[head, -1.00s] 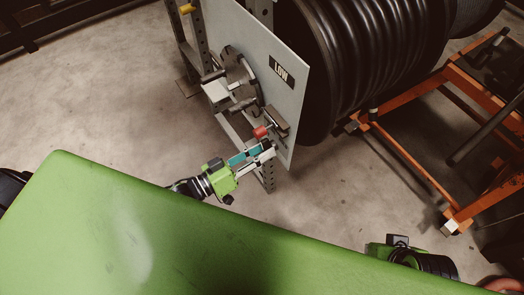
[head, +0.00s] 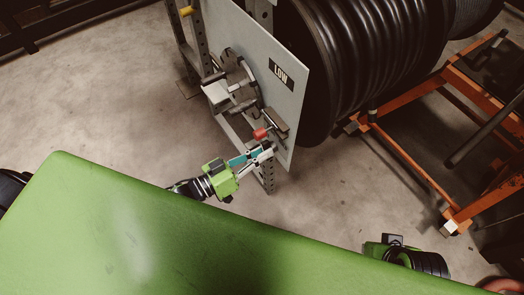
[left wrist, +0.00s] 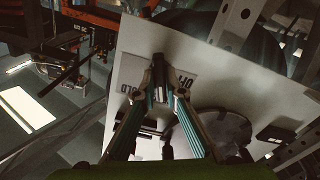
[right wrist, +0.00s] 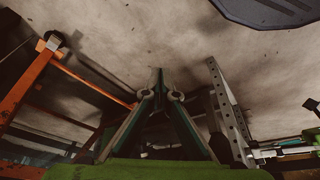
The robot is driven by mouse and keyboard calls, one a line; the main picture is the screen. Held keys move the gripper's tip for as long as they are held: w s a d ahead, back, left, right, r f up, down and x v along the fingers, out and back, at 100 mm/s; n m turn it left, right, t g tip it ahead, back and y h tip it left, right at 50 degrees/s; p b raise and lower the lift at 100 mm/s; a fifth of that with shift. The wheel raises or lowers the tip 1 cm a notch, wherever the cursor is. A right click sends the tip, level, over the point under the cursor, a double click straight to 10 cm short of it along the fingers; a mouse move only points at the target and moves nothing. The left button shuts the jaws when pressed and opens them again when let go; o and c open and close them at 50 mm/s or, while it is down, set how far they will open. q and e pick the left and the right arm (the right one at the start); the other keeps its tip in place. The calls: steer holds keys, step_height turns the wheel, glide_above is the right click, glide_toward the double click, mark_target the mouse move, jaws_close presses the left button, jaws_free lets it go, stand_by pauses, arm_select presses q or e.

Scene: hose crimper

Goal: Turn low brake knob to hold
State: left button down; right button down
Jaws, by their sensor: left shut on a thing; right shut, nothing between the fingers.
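The white panel (head: 262,62) with the "LOW" sign (head: 281,73) stands upright in front of the hose reel. My left gripper (head: 262,148) is at its lower right corner, beside a small red part (head: 260,133). In the left wrist view my left gripper (left wrist: 160,88) is shut on a small dark knob (left wrist: 159,70) in front of a grey label plate (left wrist: 184,78). The knob's exact pointing is hard to tell. My right gripper (right wrist: 158,82) is shut and empty, away from the panel.
A dark round flange with grey bars (head: 238,82) sticks out of the panel left of the sign. A perforated steel post (head: 268,172) stands below the panel. The black hose reel (head: 360,60) and orange frame (head: 410,165) are at the right. Open floor lies left.

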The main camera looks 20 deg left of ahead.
arm_select(q)
steer(key=shift+m+p, duration=1.15)
steer(key=shift+m, duration=3.95)
arm_select(e)
step_height(320, 180, down, 9)
steer(key=shift+w+a, duration=0.15)
steer(key=shift+w, duration=0.15)
arm_select(q)
steer(key=shift+m, duration=0.3)
steer(key=c, duration=2.1)
jaws_free()
arm_select(e)
steer(key=shift+w, duration=0.1)
arm_select(q)
steer(key=v, duration=1.2)
